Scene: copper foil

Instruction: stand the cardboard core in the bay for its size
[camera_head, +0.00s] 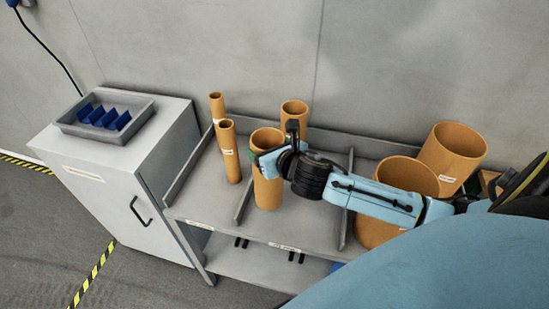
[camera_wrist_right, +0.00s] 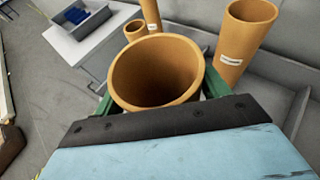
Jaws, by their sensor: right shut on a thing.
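My right gripper (camera_head: 274,153) is shut on an orange-brown cardboard core (camera_head: 267,190) of middle width. The core is upright in the middle bay of the grey shelf (camera_head: 305,226), near the left divider (camera_head: 243,203). I cannot tell whether its base touches the shelf. In the right wrist view the core's open top (camera_wrist_right: 155,72) faces the camera, with green fingers on both sides. A labelled core of similar width (camera_head: 294,115) stands behind in the same bay. Two thin cores (camera_head: 229,155) stand in the left bay. My left gripper is out of view.
Two wide cores (camera_head: 452,155) stand in the right bay, partly behind my right arm. A white cabinet (camera_head: 120,190) stands at left with a grey tray (camera_head: 140,128) of blue pieces on top. A right divider (camera_head: 347,205) bounds the middle bay.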

